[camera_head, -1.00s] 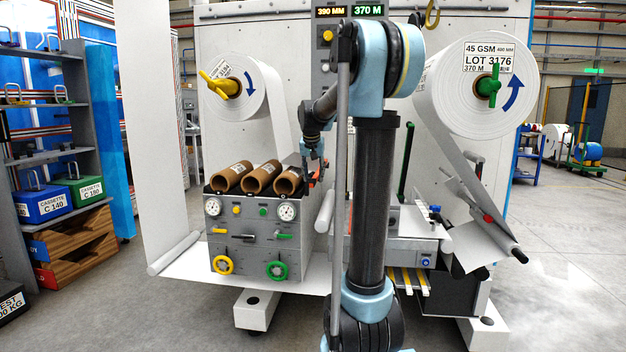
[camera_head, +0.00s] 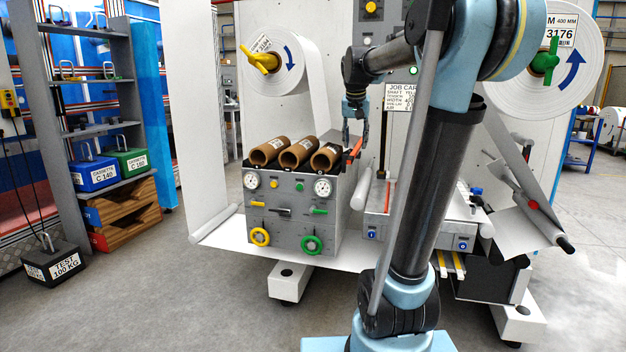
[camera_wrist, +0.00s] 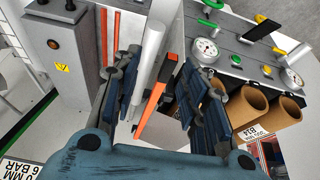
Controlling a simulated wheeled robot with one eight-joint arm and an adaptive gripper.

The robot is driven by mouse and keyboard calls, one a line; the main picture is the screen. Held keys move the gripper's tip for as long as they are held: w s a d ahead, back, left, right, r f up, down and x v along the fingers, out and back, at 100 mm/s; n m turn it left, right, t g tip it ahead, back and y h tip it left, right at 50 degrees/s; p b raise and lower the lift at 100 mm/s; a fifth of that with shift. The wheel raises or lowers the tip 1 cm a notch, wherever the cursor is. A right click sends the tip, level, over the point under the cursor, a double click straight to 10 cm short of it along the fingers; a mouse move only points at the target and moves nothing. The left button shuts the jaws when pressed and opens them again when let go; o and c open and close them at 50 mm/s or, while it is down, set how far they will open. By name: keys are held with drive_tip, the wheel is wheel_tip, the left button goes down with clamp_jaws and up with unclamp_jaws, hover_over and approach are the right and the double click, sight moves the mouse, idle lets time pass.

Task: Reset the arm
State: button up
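My gripper (camera_head: 356,138) hangs beside the upper right edge of the grey control box (camera_head: 288,222). In the wrist view its two dark fingers (camera_wrist: 160,78) stand apart, so it is open. An orange-red bar (camera_wrist: 156,92) shows in the gap between the fingers, and I see no finger closed on it. The same bar (camera_head: 354,150) shows just below the gripper in the head view. My arm reaches up from its column and bends over to the left, with the forearm roughly level and the wrist pointing down.
Several brown cores (camera_head: 298,153) lie on the control box. A white roll with a yellow handle (camera_head: 262,56) is behind it, and a large roll with a green handle (camera_head: 546,62) is at right. A shelf with cassettes (camera_head: 94,174) stands left. The floor in front is clear.

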drive_tip(key=s+f+n+g, duration=0.1)
drive_tip(key=s+f, duration=1.3)
drive_tip(key=s, duration=0.2)
drive_tip(key=s+f+n+g+y, duration=0.1)
drive_tip(key=s+f+n, duration=0.1)
drive_tip(key=s+f, duration=1.3)
drive_tip(key=shift+s+d, duration=0.3)
drive_tip(key=shift+s, duration=0.9)
drive_tip(key=shift+w+f, duration=0.2)
drive_tip(key=shift+w, duration=0.25)
